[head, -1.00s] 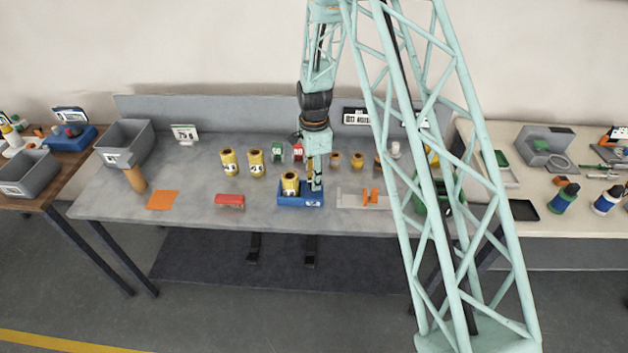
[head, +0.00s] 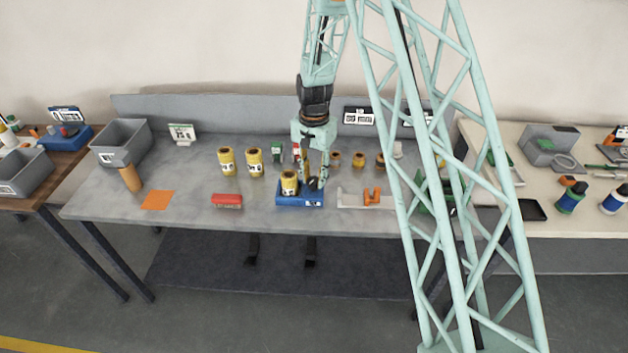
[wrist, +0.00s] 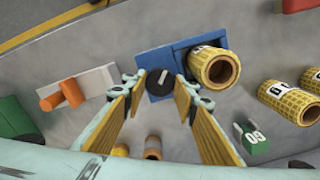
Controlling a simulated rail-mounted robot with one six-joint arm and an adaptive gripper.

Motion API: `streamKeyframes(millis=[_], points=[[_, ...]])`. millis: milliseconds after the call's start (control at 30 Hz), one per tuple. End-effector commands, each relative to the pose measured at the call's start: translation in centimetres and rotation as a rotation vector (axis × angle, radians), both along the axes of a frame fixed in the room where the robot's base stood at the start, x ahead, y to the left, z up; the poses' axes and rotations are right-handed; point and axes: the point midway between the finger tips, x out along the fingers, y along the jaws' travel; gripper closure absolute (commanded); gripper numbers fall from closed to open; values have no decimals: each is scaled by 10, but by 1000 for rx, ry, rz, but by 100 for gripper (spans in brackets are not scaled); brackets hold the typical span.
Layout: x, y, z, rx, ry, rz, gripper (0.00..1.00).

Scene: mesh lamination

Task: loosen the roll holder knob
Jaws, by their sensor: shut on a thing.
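The blue roll holder (head: 292,201) stands near the front middle of the grey table, with a yellow roll (head: 289,183) upright on its left part. The roll also shows in the wrist view (wrist: 214,67), beside the knob. The holder's round black knob (wrist: 154,88) has a pale pointer bar lying at a slant across its top. My gripper (wrist: 157,84) points down at the knob, with one finger on each side, shut on it. In the head view my gripper (head: 314,181) is at the right part of the holder and mostly hides the knob.
Two yellow rolls (head: 254,163) stand behind and left of the holder. A red block (head: 227,201) lies to the left. A pale plate with an orange part (head: 372,195) lies to the right.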

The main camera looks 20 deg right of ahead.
Motion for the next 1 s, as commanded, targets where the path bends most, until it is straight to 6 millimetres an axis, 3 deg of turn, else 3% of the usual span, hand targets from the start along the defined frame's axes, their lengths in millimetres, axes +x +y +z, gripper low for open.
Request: streamKeyframes(millis=[600, 1000], points=[[0, 0, -1, 0, 0, 481, 84], [0, 0, 0, 0, 0, 657, 84]])
